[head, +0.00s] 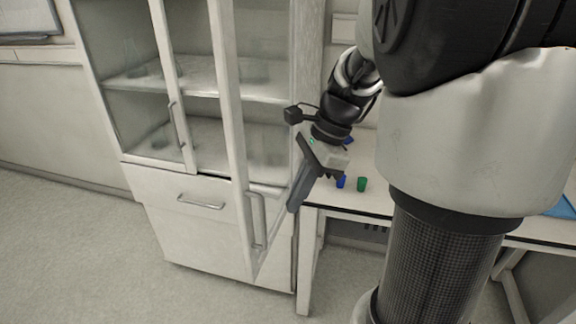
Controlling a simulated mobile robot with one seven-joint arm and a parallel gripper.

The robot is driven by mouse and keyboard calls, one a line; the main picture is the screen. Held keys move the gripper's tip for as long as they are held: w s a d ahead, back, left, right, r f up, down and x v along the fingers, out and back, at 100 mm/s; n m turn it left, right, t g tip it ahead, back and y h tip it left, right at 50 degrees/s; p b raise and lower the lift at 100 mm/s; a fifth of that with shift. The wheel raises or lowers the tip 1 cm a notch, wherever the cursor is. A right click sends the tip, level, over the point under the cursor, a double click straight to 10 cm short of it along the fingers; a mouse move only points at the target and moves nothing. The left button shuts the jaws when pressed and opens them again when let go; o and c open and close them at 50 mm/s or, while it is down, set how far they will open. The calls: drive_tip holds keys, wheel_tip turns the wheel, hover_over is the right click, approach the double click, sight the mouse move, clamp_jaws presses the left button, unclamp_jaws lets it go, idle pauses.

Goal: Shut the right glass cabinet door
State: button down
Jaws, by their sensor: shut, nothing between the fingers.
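The right glass cabinet door (236,130) stands open, swung out from the white cabinet toward me. Its free edge is on the left and its lower corner hangs in front of the drawer section. Its handle (257,220) shows low on the door near the free edge. The left glass door (163,70) looks shut, with its handle (176,125) upright. My gripper (292,207) is shut and empty, pointing down beside the right part of the open door. I cannot tell whether it touches the door.
A drawer with a handle (201,202) is below the doors. A white table (365,204) stands to the right of the cabinet, with a blue cup (340,182) and a green cup (362,184) near my gripper. The floor (90,260) at the front left is clear.

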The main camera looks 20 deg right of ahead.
drive_tip(key=shift+w+a+r, duration=0.1)
drive_tip(key=shift+w+a, duration=0.05)
drive_tip(key=shift+a, duration=1.85)
